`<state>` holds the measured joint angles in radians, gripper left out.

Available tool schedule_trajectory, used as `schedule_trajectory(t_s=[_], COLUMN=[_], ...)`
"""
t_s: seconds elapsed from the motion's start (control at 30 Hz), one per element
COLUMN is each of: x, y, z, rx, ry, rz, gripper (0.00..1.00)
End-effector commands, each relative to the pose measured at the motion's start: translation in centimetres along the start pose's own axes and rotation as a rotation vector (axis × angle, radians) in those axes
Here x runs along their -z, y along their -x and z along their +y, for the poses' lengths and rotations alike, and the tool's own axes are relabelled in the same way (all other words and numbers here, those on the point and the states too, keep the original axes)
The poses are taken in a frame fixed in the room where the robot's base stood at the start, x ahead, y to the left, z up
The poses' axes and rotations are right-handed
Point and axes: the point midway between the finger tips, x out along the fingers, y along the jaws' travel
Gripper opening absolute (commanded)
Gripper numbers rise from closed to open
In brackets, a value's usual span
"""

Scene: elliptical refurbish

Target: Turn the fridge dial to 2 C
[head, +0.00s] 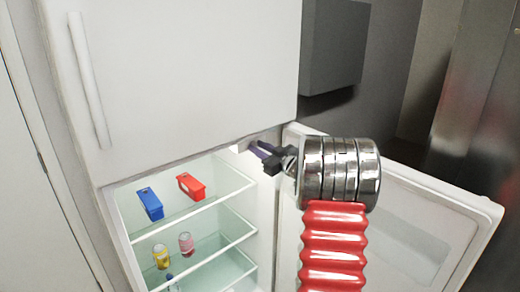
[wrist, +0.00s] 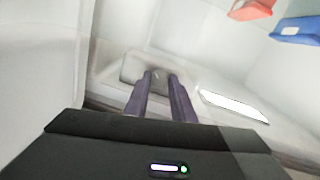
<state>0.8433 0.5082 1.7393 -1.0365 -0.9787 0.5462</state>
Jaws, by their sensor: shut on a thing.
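The white fridge (head: 195,70) stands with its lower door (head: 410,215) swung open to the right. My gripper (head: 256,150) reaches to the top right inside the lower compartment, just under the upper door. In the wrist view its two purple fingers (wrist: 160,77) are shut on the dial, at a pale control housing (wrist: 130,66). The dial is mostly hidden between the fingertips. Its marks and setting cannot be read.
A blue box (head: 150,203) and a red box (head: 190,186) stand on the upper glass shelf. A yellow can (head: 161,256) and a pink can (head: 186,243) stand on the shelf below. A bright light panel (wrist: 235,104) lies right of the fingers.

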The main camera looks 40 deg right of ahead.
Motion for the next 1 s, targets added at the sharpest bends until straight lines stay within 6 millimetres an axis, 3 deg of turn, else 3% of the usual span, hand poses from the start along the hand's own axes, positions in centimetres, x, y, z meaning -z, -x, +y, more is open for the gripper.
schedule_trajectory(t_s=[0.03, 0.07, 0.3, 0.67, 0.87, 1.0], x=[-0.1, -0.1, -0.1, 0.0, 0.0, 0.0], y=[0.0, 0.0, 0.0, 0.3, 2.2, 4.5], z=[-0.1, -0.1, -0.1, 0.0, 0.1, 0.1], rx=[0.002, 0.002, 0.001, 0.000, -0.002, -0.002], ry=[0.000, 0.000, 0.001, 0.001, 0.001, 0.002], rz=[-0.002, -0.002, -0.001, -0.001, -0.001, -0.002], gripper=[0.00, 0.23, 0.40, 0.41, 0.41, 0.41])
